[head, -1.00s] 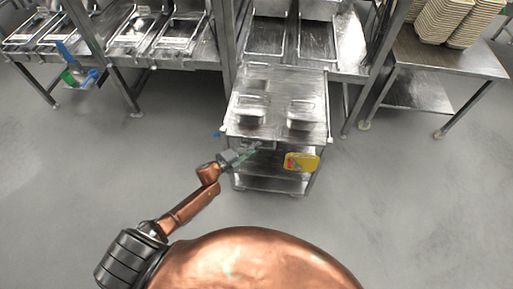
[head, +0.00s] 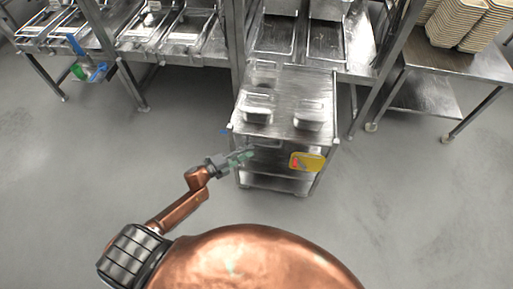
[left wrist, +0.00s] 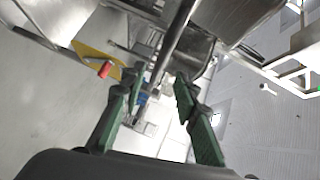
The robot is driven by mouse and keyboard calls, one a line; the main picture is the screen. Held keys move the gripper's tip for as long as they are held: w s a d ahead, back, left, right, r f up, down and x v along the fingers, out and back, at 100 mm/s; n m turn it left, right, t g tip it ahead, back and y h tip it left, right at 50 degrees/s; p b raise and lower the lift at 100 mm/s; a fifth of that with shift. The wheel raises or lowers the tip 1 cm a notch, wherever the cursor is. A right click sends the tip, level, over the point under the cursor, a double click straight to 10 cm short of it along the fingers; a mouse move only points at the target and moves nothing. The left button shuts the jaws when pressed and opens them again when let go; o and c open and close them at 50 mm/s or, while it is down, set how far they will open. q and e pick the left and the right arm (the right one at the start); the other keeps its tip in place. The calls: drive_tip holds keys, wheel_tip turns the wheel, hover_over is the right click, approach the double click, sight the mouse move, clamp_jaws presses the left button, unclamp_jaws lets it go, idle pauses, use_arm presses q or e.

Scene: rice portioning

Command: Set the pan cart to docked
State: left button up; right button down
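The pan cart (head: 287,134) is a steel cart with lower shelves, standing against the front of the steel counter in the head view. Two metal pans, left (head: 257,109) and right (head: 308,115), sit on its top. A yellow sign with a red mark (head: 307,162) is on its front. My left gripper (head: 243,157) is at the front left of the cart, just below the top edge. In the left wrist view its green fingers (left wrist: 157,84) are apart, with a metal bar (left wrist: 177,38) showing between and beyond them. Whether they touch the bar is unclear. My right gripper is out of view.
A steel counter (head: 164,52) with wire frames and trays runs along the back left. A side table (head: 470,62) with stacked trays (head: 470,22) stands at the right. A caddy with green and blue items (head: 88,72) hangs at left. The grey floor in front is clear.

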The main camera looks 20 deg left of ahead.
use_arm(q)
drive_tip(key=shift+v, duration=2.15)
drive_tip(key=s+a+f+n+g+y, duration=0.2)
drive_tip(key=s+a+f+n+y, duration=0.3)
drive_tip(key=f, duration=0.6)
drive_tip(key=s+a+f+n+g, duration=0.1)
drive_tip(key=s+f+n, duration=0.4)
drive_tip(key=f, duration=0.5)
drive_tip(key=s+a+f+n+g+y, duration=0.25)
drive_tip(key=s+f, duration=0.45)
drive_tip(key=f, duration=0.4)
drive_tip(key=s+d+f+n+g, duration=0.2)
drive_tip(key=s+f, duration=0.3)
drive_tip(key=s, duration=0.6)
drive_tip(key=s+d+f+n+g, duration=0.3)
drive_tip(key=s+f, duration=0.3)
drive_tip(key=s, duration=0.6)
drive_tip(key=s+d+f+n+g, duration=0.2)
drive_tip(key=s+f, duration=0.3)
drive_tip(key=s, duration=0.7)
drive_tip(key=shift+d+f+n+g+y, duration=0.45)
drive_tip(key=shift+n+g, duration=0.1)
drive_tip(key=shift+n, duration=0.2)
